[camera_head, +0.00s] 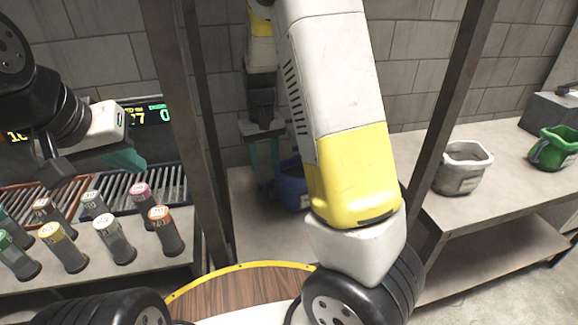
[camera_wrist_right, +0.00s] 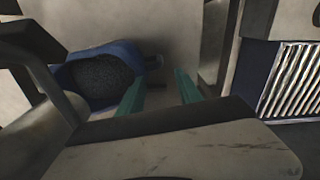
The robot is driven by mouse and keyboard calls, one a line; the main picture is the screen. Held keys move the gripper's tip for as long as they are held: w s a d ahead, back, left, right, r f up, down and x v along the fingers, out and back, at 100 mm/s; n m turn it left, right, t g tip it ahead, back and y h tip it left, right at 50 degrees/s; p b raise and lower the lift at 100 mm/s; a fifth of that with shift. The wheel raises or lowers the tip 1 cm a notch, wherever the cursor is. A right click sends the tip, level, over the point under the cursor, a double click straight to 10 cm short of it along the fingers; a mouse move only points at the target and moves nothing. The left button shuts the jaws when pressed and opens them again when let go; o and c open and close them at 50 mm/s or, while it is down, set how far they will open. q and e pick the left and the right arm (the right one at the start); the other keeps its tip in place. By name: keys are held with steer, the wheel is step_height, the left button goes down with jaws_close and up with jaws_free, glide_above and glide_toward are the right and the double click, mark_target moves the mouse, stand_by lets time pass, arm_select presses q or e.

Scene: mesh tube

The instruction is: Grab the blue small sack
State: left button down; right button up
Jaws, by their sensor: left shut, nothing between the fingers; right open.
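The blue small sack (camera_head: 292,190) stands on the bench behind the post, partly hidden by my right arm. In the right wrist view the sack (camera_wrist_right: 70,76) is open at the top, with dark grainy contents and a blue tab on its right side. My right gripper (camera_head: 264,160) points down just left of the sack. Its teal fingers (camera_wrist_right: 160,90) are apart; one overlaps the sack's right edge in view, and contact cannot be told. My left gripper (camera_head: 126,160) is shut and empty above the tubes at left.
Several capped tubes (camera_head: 115,240) stand on the left bench by slatted racks (camera_head: 155,185). A grey sack (camera_head: 463,168) and a green sack (camera_head: 553,149) are on the right bench. Dark posts (camera_head: 455,100) divide the benches. A round wooden top (camera_head: 240,295) is in front.

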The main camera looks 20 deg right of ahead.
mark_target(266, 190)
step_height(266, 190, down, 12)
steer(key=shift+r, duration=0.2)
jaws_close()
stand_by(0.4)
steer(key=shift+r, duration=0.1)
stand_by(1.1)
